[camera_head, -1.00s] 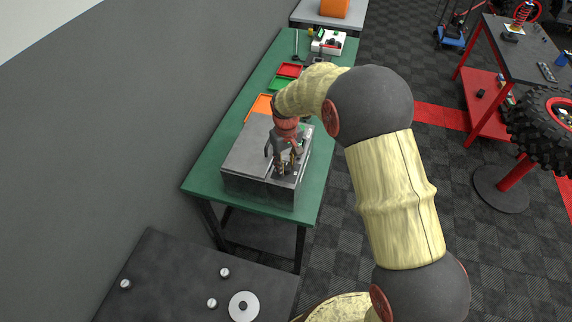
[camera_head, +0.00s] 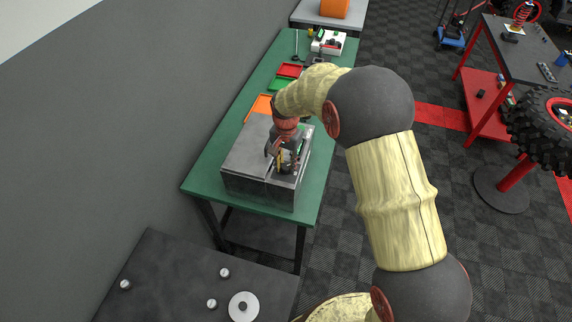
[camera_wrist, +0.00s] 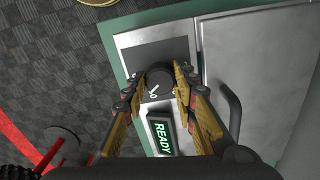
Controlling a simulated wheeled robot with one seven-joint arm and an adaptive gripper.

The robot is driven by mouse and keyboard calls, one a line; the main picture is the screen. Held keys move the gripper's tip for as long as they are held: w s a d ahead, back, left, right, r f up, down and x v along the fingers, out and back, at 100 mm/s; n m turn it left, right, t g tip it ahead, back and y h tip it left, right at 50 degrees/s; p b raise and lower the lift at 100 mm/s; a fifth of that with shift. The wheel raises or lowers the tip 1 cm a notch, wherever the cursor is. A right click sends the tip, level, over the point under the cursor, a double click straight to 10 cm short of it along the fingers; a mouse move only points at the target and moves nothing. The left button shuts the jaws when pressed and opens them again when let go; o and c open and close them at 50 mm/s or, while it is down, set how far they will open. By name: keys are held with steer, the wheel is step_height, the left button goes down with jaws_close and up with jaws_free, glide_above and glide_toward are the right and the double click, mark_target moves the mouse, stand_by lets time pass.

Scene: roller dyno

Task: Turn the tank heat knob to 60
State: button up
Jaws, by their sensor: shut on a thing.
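The tank heat knob (camera_wrist: 159,79) is a round black knob with a light pointer mark, on the dark panel of the metal tank (camera_head: 245,157). In the wrist view my gripper (camera_wrist: 159,88) has its two fingers on either side of the knob, shut on it. In the head view my gripper (camera_head: 287,160) is over the right part of the tank's top and hides the knob. A "0" mark shows below the knob; the rest of the scale is too small or hidden to read. A lit green READY display (camera_wrist: 163,137) sits beside the knob.
The tank's lid has a dark bar handle (camera_wrist: 229,108) close to my gripper. The tank stands on a green table (camera_head: 208,172) with orange, green and red trays (camera_head: 289,70) behind it. A grey wall runs along the left.

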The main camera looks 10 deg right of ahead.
mark_target(286, 166)
steer(key=m, duration=0.5)
steer(key=shift+m, duration=0.4)
stand_by(0.4)
steer(key=o, duration=1.1)
steer(key=shift+o, duration=0.3)
steer(key=shift+r, duration=0.1)
step_height(286, 166, up, 12)
